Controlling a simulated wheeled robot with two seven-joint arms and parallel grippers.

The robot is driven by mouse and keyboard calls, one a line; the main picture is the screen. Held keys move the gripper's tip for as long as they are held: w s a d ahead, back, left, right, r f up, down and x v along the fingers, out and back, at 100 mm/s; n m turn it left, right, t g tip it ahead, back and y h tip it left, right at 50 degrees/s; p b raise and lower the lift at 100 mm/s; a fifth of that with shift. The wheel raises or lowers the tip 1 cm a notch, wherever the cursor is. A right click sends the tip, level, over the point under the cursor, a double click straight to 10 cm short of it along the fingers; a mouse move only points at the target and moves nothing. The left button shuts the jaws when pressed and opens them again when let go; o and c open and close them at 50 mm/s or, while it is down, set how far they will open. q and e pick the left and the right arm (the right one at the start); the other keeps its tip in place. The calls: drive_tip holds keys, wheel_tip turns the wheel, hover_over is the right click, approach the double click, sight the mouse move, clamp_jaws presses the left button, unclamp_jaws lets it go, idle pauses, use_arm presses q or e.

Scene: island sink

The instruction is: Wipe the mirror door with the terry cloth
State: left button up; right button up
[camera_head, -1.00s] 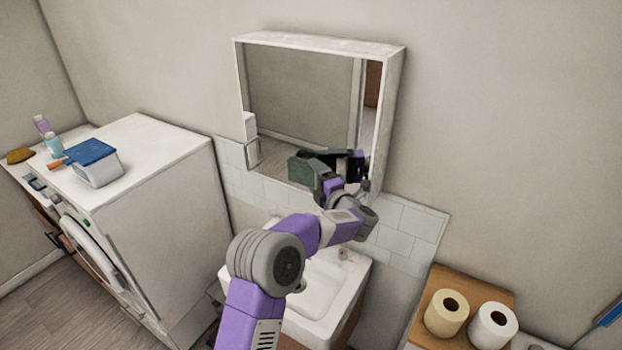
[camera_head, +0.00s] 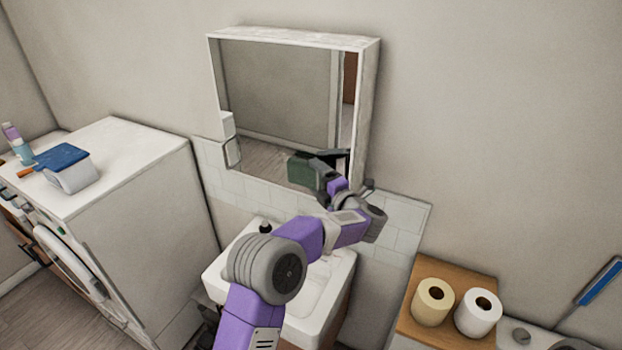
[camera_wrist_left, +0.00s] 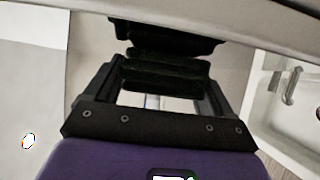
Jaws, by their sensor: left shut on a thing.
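The mirror door (camera_head: 280,95) is the front of a white-framed cabinet on the wall above the sink. My left gripper (camera_head: 326,172) is at the lower right part of the mirror. It is shut on a dark green terry cloth (camera_head: 306,172), which shows as a dark folded bundle. In the left wrist view, dark folds of cloth (camera_wrist_left: 165,72) lie between the fingers. The cloth is at or close to the glass; I cannot tell whether it touches. Part of the cloth is hidden by the gripper. My right gripper is in neither view.
A white sink (camera_head: 325,295) stands below the mirror, under my left arm. A white washing machine (camera_head: 130,180) with a blue-lidded box (camera_head: 70,175) is at left. Toilet rolls (camera_head: 433,302) stand on a wooden surface (camera_head: 455,270) at right. The wall right of the cabinet is clear.

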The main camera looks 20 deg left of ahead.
sight(291, 170)
use_arm(q)
drive_tip(key=shift+d, duration=0.9)
drive_tip(key=shift+w, duration=0.1)
drive_tip(key=shift+w+a+r+b, duration=0.15)
drive_tip(key=shift+a+b, duration=0.6)
drive_tip(key=shift+a, duration=1.4)
drive_tip(key=shift+w+a+b, duration=0.1)
drive_tip(key=shift+a+b, duration=0.25)
drive_tip(key=shift+a, duration=0.9)
drive_tip(key=shift+a+r, duration=0.15)
drive_tip(key=shift+a, duration=0.2)
drive_tip(key=shift+s+a, duration=0.15)
drive_tip(key=shift+a, duration=0.35)
drive_tip(key=shift+s+a, duration=0.15)
drive_tip(key=shift+a, duration=0.35)
drive_tip(key=shift+a+b, duration=0.35)
drive_tip(key=shift+a, duration=0.15)
drive_tip(key=shift+w+a, duration=0.1)
drive_tip(key=shift+a, duration=1)
drive_tip(key=shift+d, duration=0.1)
